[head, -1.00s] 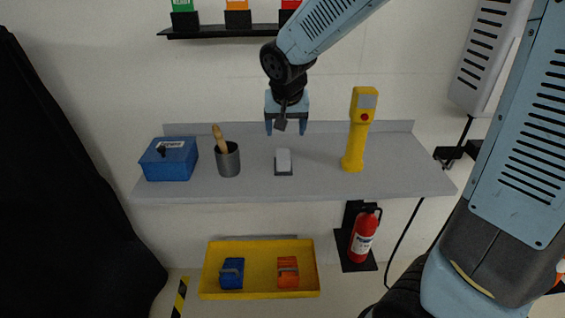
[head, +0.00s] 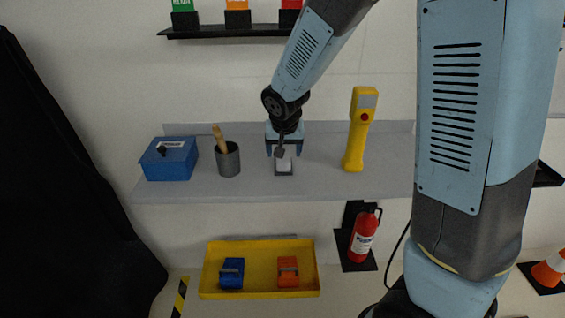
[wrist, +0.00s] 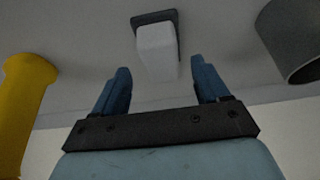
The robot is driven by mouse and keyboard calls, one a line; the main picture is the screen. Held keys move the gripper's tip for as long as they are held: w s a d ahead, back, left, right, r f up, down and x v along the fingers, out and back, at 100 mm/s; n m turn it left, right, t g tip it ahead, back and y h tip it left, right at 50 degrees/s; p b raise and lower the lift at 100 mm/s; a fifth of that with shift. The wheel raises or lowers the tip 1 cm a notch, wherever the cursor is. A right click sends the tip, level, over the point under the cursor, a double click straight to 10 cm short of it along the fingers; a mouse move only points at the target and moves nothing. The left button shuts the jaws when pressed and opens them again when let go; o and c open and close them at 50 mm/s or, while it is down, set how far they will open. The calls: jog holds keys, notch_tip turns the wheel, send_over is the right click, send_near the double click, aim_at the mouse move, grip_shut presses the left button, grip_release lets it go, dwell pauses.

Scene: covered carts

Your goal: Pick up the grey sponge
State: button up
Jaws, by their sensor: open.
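The grey sponge (head: 284,167) is a small pale block standing on a dark base on the grey shelf (head: 330,186). In the wrist view the sponge (wrist: 157,50) shows as a light block with its dark base behind it, centred ahead of my fingers. My gripper (head: 284,151) is open just above and behind the sponge in the head view. In the wrist view my gripper (wrist: 162,82) has its two blue fingers apart, one to each side of the sponge's near end. I cannot tell whether they touch it.
A grey cup (head: 228,160) with a wooden handle and a blue box (head: 169,159) stand to the left. A yellow handheld device (head: 359,130) stands upright to the right. A yellow tray (head: 260,266) with blue and orange items lies below. A fire extinguisher (head: 364,237) is lower right.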

jog(key=shift+x, duration=1.8)
jog(key=shift+a, duration=0.1)
jog(key=shift+c, duration=0.4)
jog(key=shift+w, duration=0.1)
jog(key=c, duration=1.1)
jog(key=shift+c, duration=0.2)
jog(key=shift+r, duration=0.1)
jog(key=shift+r, duration=0.25)
notch_tip(320, 180, up, 2)
jog(key=shift+r, duration=0.15)
jog(key=s+d+r, duration=0.4)
jog(key=s+r, duration=0.6)
jog(key=s, duration=0.3)
jog(key=shift+s, duration=0.25)
